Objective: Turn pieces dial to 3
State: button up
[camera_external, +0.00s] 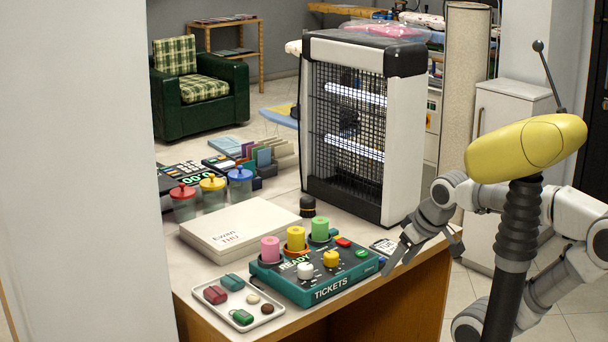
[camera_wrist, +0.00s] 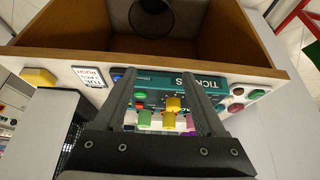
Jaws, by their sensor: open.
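The teal ticket machine (camera_external: 333,287) marked TICKETS and READY sits near the counter's front edge. On its top are a white knob (camera_external: 305,270) and a yellow knob (camera_external: 331,258); I cannot read which is the pieces dial, or any setting. In the wrist view the machine (camera_wrist: 205,83) appears upside down, with the yellow knob (camera_wrist: 173,104) between my fingers in the picture. My gripper (camera_external: 424,260) is open and empty, right of the machine and apart from it. Its fingers (camera_wrist: 160,76) cover parts of the machine; the white knob is not clearly visible there.
Pink (camera_external: 270,249), yellow (camera_external: 296,239) and green (camera_external: 320,229) rolls stand along the machine's back. A tray (camera_external: 237,322) of small items lies left, a white box (camera_external: 240,226) behind. Air above the machine is clear.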

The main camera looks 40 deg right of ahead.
notch_tip(320, 180, up, 14)
jog(key=r+n+g+p, duration=0.1)
jog(key=n+g+p, duration=0.4)
jog(key=n+p, duration=2.3)
send_over(331, 254)
jog(key=p, duration=0.8)
jog(key=m, duration=0.8)
notch_tip(331, 254, down, 18)
jog(key=b, duration=0.3)
jog(key=shift+d+r, duration=0.1)
jog(key=shift+r, duration=0.15)
grip_shut()
